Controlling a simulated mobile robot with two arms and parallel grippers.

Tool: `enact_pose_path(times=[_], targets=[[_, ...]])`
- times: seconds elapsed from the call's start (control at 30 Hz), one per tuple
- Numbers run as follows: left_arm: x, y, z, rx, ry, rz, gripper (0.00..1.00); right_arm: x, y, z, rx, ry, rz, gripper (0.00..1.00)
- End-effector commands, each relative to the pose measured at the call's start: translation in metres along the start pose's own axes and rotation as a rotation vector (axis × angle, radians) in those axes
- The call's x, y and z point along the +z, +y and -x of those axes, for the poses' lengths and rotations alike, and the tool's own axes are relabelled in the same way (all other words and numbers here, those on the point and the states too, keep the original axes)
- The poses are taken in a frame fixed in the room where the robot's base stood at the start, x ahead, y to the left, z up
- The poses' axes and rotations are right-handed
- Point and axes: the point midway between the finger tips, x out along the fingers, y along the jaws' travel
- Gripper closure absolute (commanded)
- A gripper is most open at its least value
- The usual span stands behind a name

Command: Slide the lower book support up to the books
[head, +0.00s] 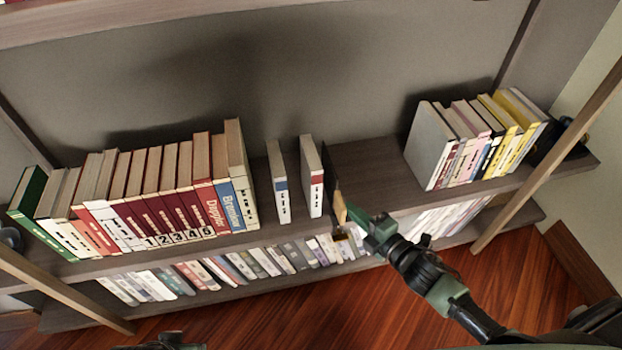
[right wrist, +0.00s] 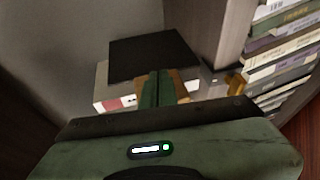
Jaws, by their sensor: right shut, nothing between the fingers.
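A thin dark book support (head: 333,177) stands upright on the shelf, just right of two upright books, a blue-labelled one (head: 279,183) and a red-labelled one (head: 312,178). A narrow gap seems to separate it from the red-labelled book. My right gripper (head: 350,216) is shut and empty at the support's near right side. In the right wrist view the support is a black plate (right wrist: 150,52) beyond my shut fingers (right wrist: 157,88); I cannot tell whether they touch it. My left gripper (head: 165,342) shows only partly at the bottom edge; its jaws are unclear.
A long row of books (head: 150,195) fills the left of this shelf (head: 375,165). Another group of books (head: 475,140) stands at the right, with bare shelf between it and the support. More books (head: 250,263) stand on the shelf below. Slanted wooden posts (head: 550,155) stand in front.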

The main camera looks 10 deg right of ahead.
Motion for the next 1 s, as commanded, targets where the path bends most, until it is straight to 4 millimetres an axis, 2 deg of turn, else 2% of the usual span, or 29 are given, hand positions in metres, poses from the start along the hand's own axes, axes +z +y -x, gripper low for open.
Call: enact_pose_path(times=[0.2, 0.43, 0.73, 1.0], targets=[[0.003, 0.001, -0.009, 0.002, -0.010, -0.001, 0.65, -0.013, 0.002, -0.005, 0.002, 0.002, -0.002, 1.00], [0.005, 0.001, -0.016, 0.003, -0.015, -0.002, 0.65, -0.018, 0.002, -0.007, 0.002, 0.002, 0.000, 1.00], [0.004, 0.001, -0.015, 0.002, -0.013, -0.002, 0.65, -0.019, 0.002, -0.007, 0.002, 0.001, -0.001, 1.00], [0.003, 0.001, -0.018, 0.002, -0.011, -0.003, 0.65, -0.033, 0.003, -0.013, 0.002, 0.001, -0.003, 1.00]])
